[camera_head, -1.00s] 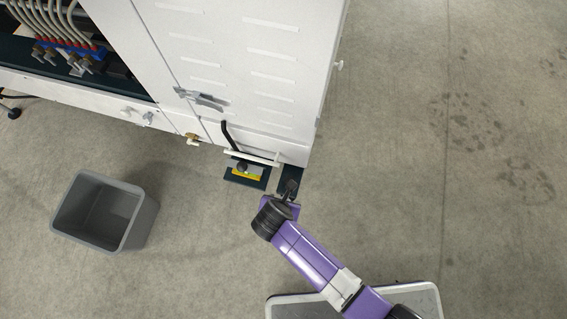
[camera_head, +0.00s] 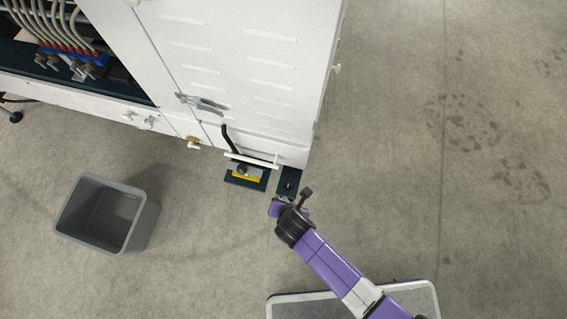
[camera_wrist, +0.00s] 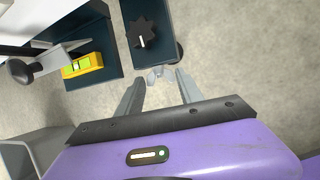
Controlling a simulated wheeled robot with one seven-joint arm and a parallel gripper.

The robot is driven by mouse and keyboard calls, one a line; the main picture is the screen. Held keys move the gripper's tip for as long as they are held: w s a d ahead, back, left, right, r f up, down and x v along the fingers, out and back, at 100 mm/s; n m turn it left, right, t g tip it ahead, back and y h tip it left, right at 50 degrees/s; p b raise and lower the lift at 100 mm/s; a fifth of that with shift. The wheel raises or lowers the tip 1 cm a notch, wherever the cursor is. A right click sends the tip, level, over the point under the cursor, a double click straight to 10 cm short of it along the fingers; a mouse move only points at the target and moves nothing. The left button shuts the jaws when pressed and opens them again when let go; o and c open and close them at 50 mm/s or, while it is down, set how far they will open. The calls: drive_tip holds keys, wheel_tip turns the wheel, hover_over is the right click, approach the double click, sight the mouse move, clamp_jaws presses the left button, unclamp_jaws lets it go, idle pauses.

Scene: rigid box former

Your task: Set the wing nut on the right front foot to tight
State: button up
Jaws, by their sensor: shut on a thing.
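The right front foot is a dark plate (camera_head: 288,182) under the machine's near right corner. It also shows in the wrist view (camera_wrist: 158,60), with a black star-shaped knob (camera_wrist: 143,34) on top. A small pale grey wing nut (camera_wrist: 155,76) sits at the foot's near end. In the wrist view my gripper (camera_wrist: 158,77) has its two grey fingers on either side of the wing nut and is shut on it. The fingers hide part of it, and its exact angle is hard to tell. In the head view the nut is hidden by my wrist.
The white machine cabinet (camera_head: 240,70) rises just behind the foot. A dark plate with a yellow level (camera_head: 246,177) and a black-ended lever (camera_wrist: 20,70) stand just left. A grey open bin (camera_head: 140,225) is on the floor at left. The floor at right is clear.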

drive_tip(key=shift+s+d+f+m+t+y+b, duration=0.15)
drive_tip(key=shift+d+f+m+t+y+b, duration=0.35)
drive_tip(key=shift+t+y+b, duration=0.95)
drive_tip(key=shift+s+d+f+m+t+y+b, duration=0.15)
drive_tip(key=shift+f+m+t+y+b, duration=0.45)
drive_tip(key=shift+y+b, duration=1.6)
drive_tip(key=shift+s+d+f+m+t+y+b, duration=0.1)
drive_tip(key=shift+d+f+m+t+y+b, duration=0.3)
drive_tip(key=shift+m+t+y+b, duration=1.25)
drive_tip(key=shift+n+y+p, duration=0.3)
drive_tip(key=shift+n+y, duration=0.35)
drive_tip(key=shift+y, duration=0.45)
drive_tip(key=o, duration=1.4)
